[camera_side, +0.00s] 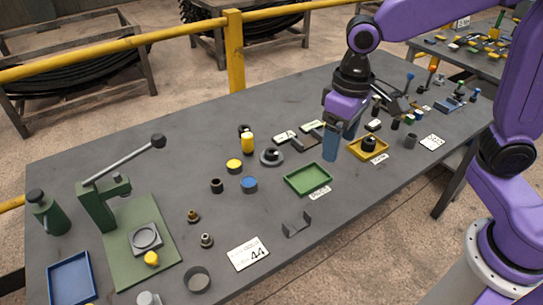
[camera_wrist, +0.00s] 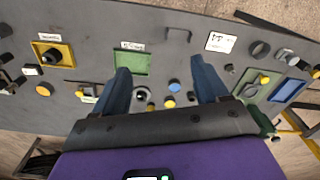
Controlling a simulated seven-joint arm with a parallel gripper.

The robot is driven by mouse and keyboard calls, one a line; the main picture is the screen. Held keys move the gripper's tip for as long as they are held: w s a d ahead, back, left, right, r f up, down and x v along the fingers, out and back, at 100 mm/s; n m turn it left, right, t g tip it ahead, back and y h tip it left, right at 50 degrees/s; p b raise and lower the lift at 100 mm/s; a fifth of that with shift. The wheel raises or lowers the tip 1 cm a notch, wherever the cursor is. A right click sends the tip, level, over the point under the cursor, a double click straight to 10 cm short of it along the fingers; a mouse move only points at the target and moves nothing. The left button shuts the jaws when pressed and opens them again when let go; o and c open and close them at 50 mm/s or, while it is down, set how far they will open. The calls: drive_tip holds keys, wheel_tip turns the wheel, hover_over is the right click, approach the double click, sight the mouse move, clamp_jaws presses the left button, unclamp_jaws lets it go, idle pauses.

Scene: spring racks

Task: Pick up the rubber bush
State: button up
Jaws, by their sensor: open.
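A small black ring-like cylinder (camera_side: 216,186), which looks like the rubber bush, stands on the grey table left of a blue-topped round part (camera_side: 249,184). In the wrist view it seems to be the small dark cylinder (camera_wrist: 191,96) near the right finger. Another black part (camera_side: 369,143) sits in the yellow tray (camera_side: 355,153); I cannot tell for certain which is the bush. My gripper (camera_side: 341,142) is open with blue fingers pointing down, above the table between the green and yellow trays. Its fingers show in the wrist view (camera_wrist: 162,85), with nothing held between them.
An empty green tray (camera_side: 288,180) lies mid-table. A yellow cylinder (camera_side: 247,144) and a grey flanged part (camera_side: 271,156) stand behind it. A green lever press (camera_side: 97,205) and a blue tray (camera_side: 51,284) are at the left. The table's front middle has bare room.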

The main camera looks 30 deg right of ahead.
drive_tip(key=w+a+m, duration=0.2)
drive_tip(key=w+m, duration=0.2)
drive_tip(key=w, duration=0.5)
drive_tip(key=m, duration=1.2)
hover_over(271, 149)
drive_tip(key=s, duration=0.1)
wheel_tip(271, 149, down, 7)
drive_tip(key=f, duration=1.7)
drive_tip(key=shift+a+f, duration=0.3)
drive_tip(key=c, duration=1.3)
drive_tip(key=shift+o, duration=0.2)
drive_tip(key=shift+r, duration=0.15)
